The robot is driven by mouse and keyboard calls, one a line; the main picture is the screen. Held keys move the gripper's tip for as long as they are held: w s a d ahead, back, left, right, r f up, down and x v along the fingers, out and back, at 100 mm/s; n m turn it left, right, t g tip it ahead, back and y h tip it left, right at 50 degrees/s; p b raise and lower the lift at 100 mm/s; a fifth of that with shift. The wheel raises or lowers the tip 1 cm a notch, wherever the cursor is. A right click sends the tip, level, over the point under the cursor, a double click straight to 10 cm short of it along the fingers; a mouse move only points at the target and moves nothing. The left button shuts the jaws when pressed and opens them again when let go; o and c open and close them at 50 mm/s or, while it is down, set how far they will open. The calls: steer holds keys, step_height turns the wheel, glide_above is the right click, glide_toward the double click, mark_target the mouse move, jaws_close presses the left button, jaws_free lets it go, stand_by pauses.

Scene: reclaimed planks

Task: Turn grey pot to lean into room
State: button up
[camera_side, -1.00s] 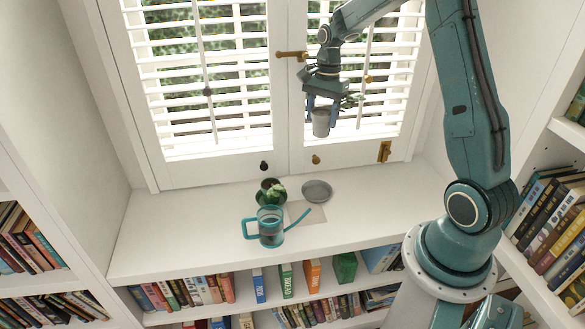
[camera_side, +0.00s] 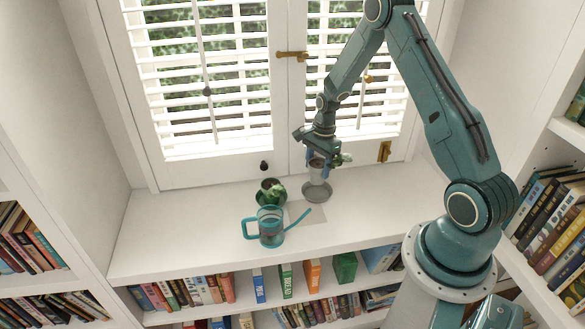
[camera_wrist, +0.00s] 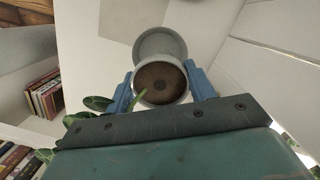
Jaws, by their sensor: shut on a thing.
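The grey pot (camera_side: 316,174) is upright between the blue fingers of my gripper (camera_side: 317,170), which is shut on it. Its dark soil (camera_wrist: 158,84) faces the wrist camera. Its plant's green leaves (camera_side: 345,158) stick out to the right in the side view and to the lower left in the wrist view (camera_wrist: 95,103). The grey saucer (camera_side: 317,193) lies on the sill below the pot and shows behind it in the wrist view (camera_wrist: 158,42). I cannot tell whether the pot touches the saucer. My gripper hides part of the plant.
A dark green pot with a small plant (camera_side: 269,190) stands left of the saucer. A teal watering can (camera_side: 270,228) stands in front, its spout pointing toward the saucer. A flat pale sheet (camera_side: 297,211) lies between. The shuttered window is behind; the sill's right side is clear.

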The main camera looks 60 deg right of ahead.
mark_target(318, 178)
steer(key=shift+s+f, duration=0.15)
steer(key=shift+f, duration=0.85)
steer(key=shift+f, duration=0.25)
steer(key=shift+f, duration=1.25)
steer(key=o, duration=1.3)
steer(key=shift+o, duration=0.2)
